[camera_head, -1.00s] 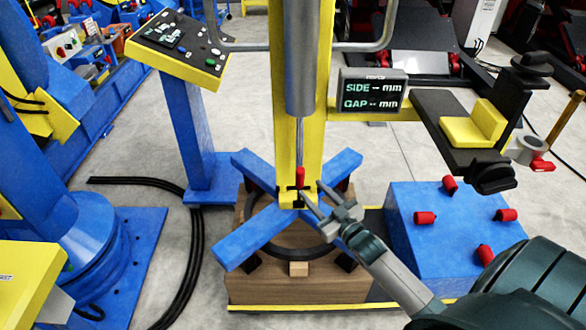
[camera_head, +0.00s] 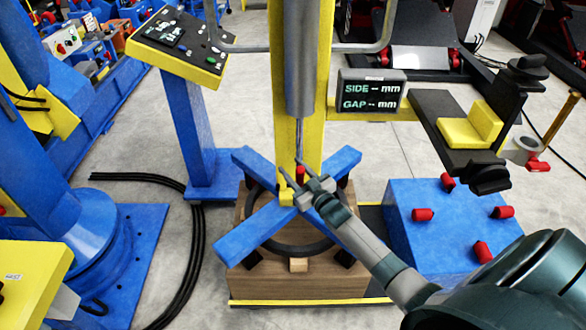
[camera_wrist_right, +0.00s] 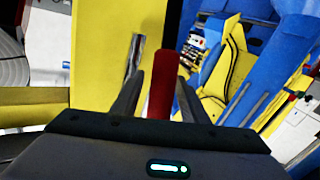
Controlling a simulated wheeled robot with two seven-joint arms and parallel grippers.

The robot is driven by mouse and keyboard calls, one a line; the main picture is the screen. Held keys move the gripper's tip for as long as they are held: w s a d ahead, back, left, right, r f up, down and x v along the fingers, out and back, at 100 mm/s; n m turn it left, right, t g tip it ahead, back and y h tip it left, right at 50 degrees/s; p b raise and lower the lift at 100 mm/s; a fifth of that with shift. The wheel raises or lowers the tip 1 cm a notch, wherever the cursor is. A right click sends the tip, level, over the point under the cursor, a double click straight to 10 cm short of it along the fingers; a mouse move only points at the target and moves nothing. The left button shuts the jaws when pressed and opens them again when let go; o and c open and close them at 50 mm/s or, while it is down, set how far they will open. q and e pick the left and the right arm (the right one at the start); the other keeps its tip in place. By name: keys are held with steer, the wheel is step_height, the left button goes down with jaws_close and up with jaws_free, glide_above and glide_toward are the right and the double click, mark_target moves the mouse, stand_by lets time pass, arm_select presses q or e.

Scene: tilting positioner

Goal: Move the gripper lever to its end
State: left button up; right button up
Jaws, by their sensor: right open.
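The gripper lever, a short red handle (camera_head: 300,173), stands at the foot of the yellow column (camera_head: 286,130), below the grey cylinder (camera_head: 300,75). My right gripper (camera_head: 290,165) is at the lever with its fingers apart. In the right wrist view the red lever (camera_wrist_right: 163,85) stands between the two open fingers (camera_wrist_right: 160,77), with a gap showing toward the right finger. Whether either finger touches it I cannot tell. The lever's lower end is hidden by my gripper. My left gripper is out of view.
Blue crossed arms (camera_head: 250,240) spread around the column's foot over a wooden block (camera_head: 300,283). A display (camera_head: 371,95) reading SIDE and GAP stands right of the column. A blue box with red knobs (camera_head: 423,214) is to the right, a control panel (camera_head: 180,45) to the left.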

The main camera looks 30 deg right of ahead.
steer(key=shift+c, duration=0.6)
jaws_close()
